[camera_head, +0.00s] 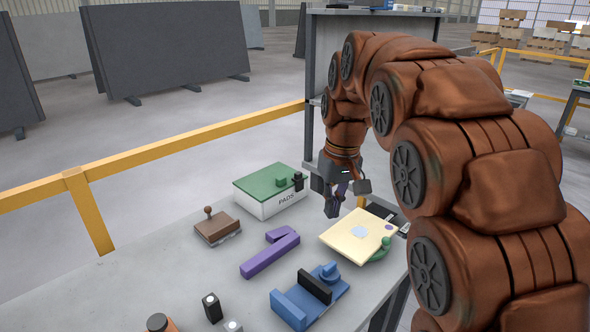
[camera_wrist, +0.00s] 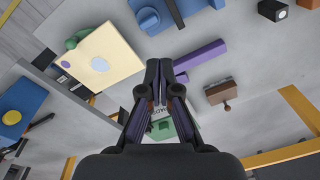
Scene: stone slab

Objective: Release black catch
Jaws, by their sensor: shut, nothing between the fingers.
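The black catch (camera_head: 298,182) is a small upright black piece at the right front of a white box (camera_head: 284,204) marked PADS. The box has a green lid (camera_head: 262,184) with a green knob, and the lid lies down on it. My gripper (camera_head: 333,209) is shut and empty, pointing down to the right of the box, above the slab and apart from the catch. In the wrist view my closed fingers (camera_wrist: 158,64) hide much of the box; only some green of the lid (camera_wrist: 186,130) and part of the label show. I cannot make out the catch there.
A cream board (camera_head: 350,244) with a green handle lies right of my gripper. A purple angled piece (camera_head: 268,254), a brown block with a knob (camera_head: 217,230), and a blue fixture with a black bar (camera_head: 314,287) lie on the slab. A yellow rail (camera_head: 150,150) runs behind.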

